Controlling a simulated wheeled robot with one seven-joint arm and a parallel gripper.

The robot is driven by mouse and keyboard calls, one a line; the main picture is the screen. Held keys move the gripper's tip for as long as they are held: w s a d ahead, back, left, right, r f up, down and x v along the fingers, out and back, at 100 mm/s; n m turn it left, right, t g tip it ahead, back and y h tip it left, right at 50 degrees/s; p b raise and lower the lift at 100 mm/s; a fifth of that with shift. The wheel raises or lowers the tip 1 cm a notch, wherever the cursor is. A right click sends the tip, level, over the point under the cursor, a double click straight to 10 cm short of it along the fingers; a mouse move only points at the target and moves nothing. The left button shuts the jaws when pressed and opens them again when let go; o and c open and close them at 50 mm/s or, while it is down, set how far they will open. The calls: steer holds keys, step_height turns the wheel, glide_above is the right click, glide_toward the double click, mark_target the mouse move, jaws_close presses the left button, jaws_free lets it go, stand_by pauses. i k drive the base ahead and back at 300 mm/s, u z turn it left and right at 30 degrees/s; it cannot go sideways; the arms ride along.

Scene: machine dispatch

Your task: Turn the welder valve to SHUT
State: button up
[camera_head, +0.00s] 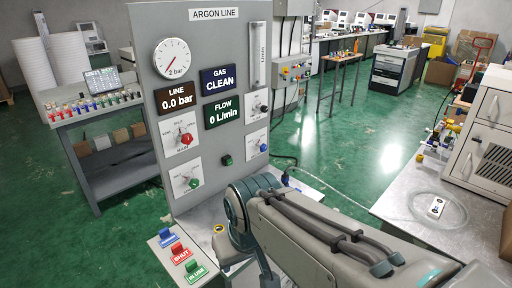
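The grey ARGON LINE panel (212,32) stands upright in front of me. It carries a dial with a red knob (186,139) labelled MAIN and, below it, a dial with a green knob (194,183). On its right side are a dial with a dark knob (263,108) and one with a blue knob (263,147). The labels on these other dials are too small to read, so I cannot tell which is the welder valve. My arm reaches in from the lower right, below the dials. My gripper's fingers do not show.
The gauge (172,58) reads near zero; displays show LINE 0.0 bar (178,97), GAS CLEAN (221,79) and FLOW 0 L/min (223,111). Blue (167,238), red SHUT (180,253) and green IN USE (195,270) tags lie below. A bench (390,205) stands right.

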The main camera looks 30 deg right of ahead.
mark_target(263, 147)
steer(key=u, duration=0.1)
steer(key=k, duration=0.5)
steer(key=z, duration=0.85)
steer(key=i, duration=0.9)
steer(key=u, duration=0.6)
